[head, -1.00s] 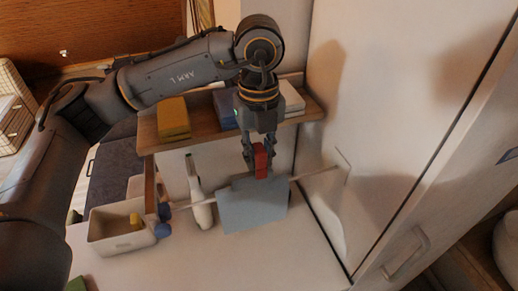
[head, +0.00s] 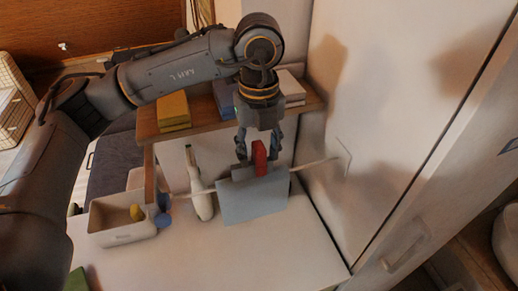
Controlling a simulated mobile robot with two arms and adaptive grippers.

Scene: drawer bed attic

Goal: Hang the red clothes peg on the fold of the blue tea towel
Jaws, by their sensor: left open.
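The blue tea towel (head: 252,202) hangs folded over a thin pale rail (head: 308,164) above the white surface. The red clothes peg (head: 260,158) stands upright at the towel's top fold, with its lower end touching or overlapping the fold. My left gripper (head: 259,153) points down from above with its fingers spread on both sides of the peg, apart from it. How deep the peg sits on the fold cannot be told. My right gripper is not in view.
A wooden shelf (head: 203,124) behind holds yellow, blue and white folded stacks. A white bottle (head: 199,190) stands left of the towel. A pale bin (head: 112,222) with a yellow item is further left. A tall white cabinet door (head: 385,110) closes off the right.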

